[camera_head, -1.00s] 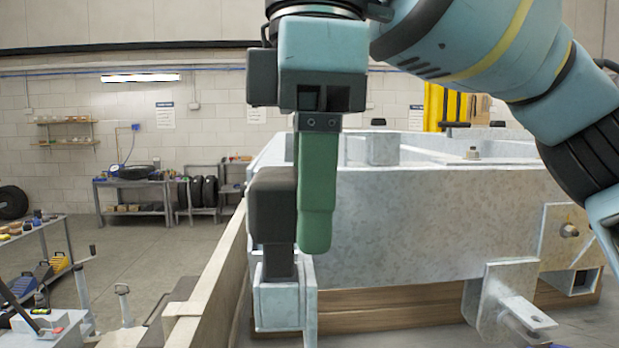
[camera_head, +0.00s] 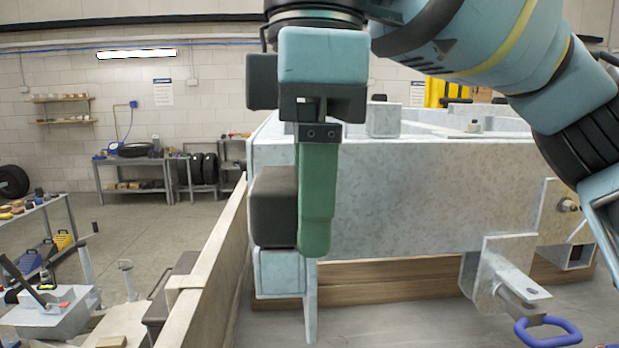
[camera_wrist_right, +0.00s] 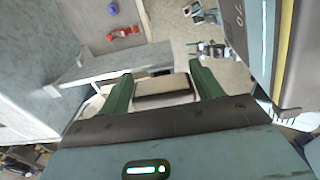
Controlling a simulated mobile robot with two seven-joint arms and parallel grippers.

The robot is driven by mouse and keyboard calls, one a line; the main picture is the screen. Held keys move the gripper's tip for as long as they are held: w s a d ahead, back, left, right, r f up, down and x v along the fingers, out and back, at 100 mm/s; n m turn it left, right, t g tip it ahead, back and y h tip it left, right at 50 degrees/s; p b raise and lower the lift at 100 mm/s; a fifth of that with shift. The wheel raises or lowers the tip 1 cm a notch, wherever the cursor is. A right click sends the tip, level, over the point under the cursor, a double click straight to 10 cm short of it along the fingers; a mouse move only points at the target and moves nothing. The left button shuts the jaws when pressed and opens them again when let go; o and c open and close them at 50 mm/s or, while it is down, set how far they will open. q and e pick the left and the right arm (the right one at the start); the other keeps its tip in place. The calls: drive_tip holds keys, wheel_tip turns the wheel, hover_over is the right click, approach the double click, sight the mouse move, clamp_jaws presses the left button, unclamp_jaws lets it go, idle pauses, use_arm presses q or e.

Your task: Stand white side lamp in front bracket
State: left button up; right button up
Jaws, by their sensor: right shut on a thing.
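The side lamp (camera_head: 274,206) shows in the head view as a dark, upright block; I cannot see a white face from here. It also shows between the fingers in the wrist view (camera_wrist_right: 164,98). My right gripper (camera_head: 316,240) points down with green fingers, shut on the lamp; one finger hides the lamp's right side. The front bracket (camera_head: 280,273) is a pale metal holder at the trailer frame's near left corner. The lamp's body sits right at the bracket's top, with no stem showing between them. Whether it rests there fully I cannot tell. My left gripper is not in view.
The grey trailer frame (camera_head: 430,195) fills the right side, just behind the gripper. A wooden board (camera_head: 215,275) runs along its left. A metal lug (camera_head: 500,270) and blue-handled item (camera_head: 548,332) lie right. A cluttered bench (camera_head: 45,315) stands front left.

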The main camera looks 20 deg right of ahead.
drive_tip(key=shift+f, duration=0.4)
drive_tip(key=o, duration=1.2)
drive_tip(key=shift+c, duration=0.2)
wheel_tip(320, 180, up, 8)
drive_tip(key=shift+d+f, duration=0.15)
drive_tip(key=shift+s, duration=0.1)
